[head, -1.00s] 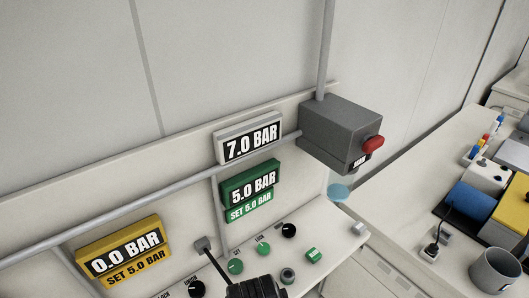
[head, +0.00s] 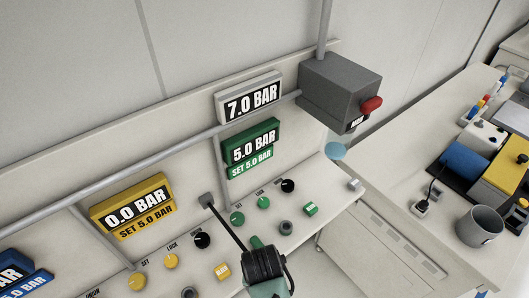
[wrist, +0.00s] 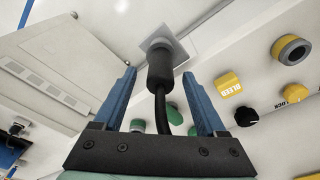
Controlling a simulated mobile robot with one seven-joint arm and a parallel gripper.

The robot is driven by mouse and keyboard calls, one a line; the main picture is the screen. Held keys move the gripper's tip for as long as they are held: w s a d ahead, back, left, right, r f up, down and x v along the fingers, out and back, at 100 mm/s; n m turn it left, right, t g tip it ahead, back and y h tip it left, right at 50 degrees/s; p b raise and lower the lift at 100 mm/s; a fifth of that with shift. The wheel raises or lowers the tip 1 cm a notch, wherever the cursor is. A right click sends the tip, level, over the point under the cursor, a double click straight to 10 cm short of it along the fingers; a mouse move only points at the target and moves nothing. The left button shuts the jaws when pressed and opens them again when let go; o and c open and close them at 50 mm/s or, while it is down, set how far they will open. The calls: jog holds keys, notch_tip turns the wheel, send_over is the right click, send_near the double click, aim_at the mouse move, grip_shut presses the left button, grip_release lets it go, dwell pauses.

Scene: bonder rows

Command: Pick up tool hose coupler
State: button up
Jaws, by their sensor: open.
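The tool hose coupler (wrist: 160,72), a black cylinder with a grey collar, shows in the wrist view. Its collar end meets a pale square plate (wrist: 178,45), and a black hose (wrist: 160,110) leaves its other end. My gripper (wrist: 160,78) is open, with one blue finger on each side of the coupler in the picture. I see no clear contact, and the depth between fingers and coupler is hard to judge. In the head view, the hose (head: 226,229) runs from a grey wall fitting (head: 206,200) down to my black and teal wrist, which seems to hide the coupler.
Green knobs (head: 263,201), black knobs (head: 202,240) and a yellow bleed button (head: 222,271) stand up from the panel nearby. A grey box with a red handle (head: 371,105) is on the wall. A grey cup (head: 481,229) stands on the right bench.

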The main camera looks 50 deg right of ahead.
jog(key=shift+w+d+f, duration=0.1)
jog(key=shift+f, duration=0.7)
jog(key=shift+w+d+f, duration=0.1)
jog(key=shift+f, duration=0.7)
jog(key=shift+c, duration=0.3)
grip_shut()
